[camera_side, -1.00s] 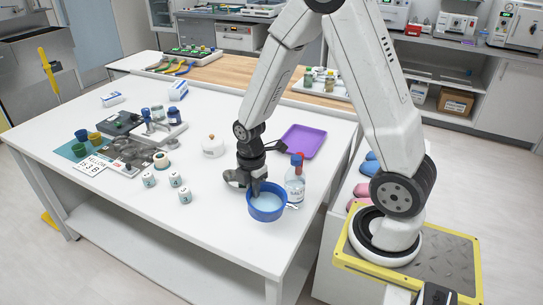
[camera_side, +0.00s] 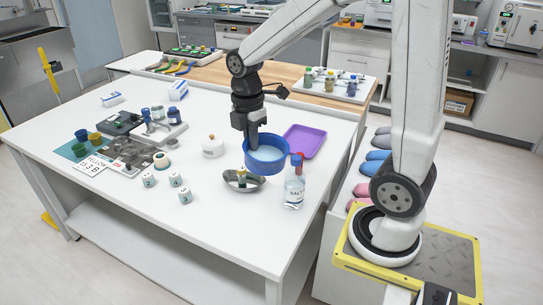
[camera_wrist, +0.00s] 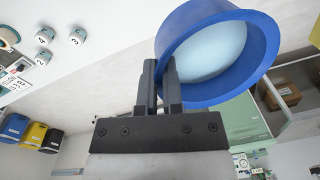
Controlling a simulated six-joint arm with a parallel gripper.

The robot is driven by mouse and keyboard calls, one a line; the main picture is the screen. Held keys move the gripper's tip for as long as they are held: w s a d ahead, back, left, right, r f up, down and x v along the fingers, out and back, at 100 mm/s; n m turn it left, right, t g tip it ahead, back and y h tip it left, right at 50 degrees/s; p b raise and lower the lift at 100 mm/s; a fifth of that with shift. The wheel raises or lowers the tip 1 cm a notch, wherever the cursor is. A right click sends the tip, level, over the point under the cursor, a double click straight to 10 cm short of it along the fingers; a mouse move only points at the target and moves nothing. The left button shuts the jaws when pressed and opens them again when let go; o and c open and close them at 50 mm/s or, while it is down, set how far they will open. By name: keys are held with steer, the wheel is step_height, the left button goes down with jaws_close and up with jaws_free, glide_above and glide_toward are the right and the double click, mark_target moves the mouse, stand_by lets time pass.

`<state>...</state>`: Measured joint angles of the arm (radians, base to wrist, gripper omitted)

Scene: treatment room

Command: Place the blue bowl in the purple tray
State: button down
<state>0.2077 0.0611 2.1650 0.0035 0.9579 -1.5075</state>
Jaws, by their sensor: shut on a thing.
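The blue bowl (camera_side: 267,160) has a pale inside and hangs in the air above the white table in the side view. My gripper (camera_side: 253,143) is shut on the bowl's rim on its left side. In the wrist view the bowl (camera_wrist: 247,36) fills the upper right, and the fingers of my gripper (camera_wrist: 163,75) pinch its wall. The purple tray (camera_side: 303,141) lies flat on the table behind and to the right of the bowl. Its visible part is empty, and its left edge is close to the bowl in the picture.
A clear bottle (camera_side: 294,188) with a red and blue top stands just right of the bowl. A grey metal dish (camera_side: 244,181) with a small item in it lies below. A white lidded pot (camera_side: 213,147) stands to the left, with numbered white jars (camera_side: 175,179) in front.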

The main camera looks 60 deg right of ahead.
steer(key=s+d+n+t, duration=0.1)
steer(key=s+d+n, duration=0.2)
steer(key=d+n, duration=0.75)
steer(key=s+d+n+h, duration=0.1)
steer(key=s+d+n, duration=0.3)
steer(key=d+n, duration=0.65)
steer(key=s+d+n+t, duration=0.1)
steer(key=s+d+n, duration=0.2)
steer(key=d+n, duration=0.75)
step_height(320, 180, down, 11)
steer(key=a+n, duration=0.2)
steer(key=shift+f, duration=0.15)
steer(key=shift+w+n, duration=0.1)
steer(key=shift+n, duration=0.15)
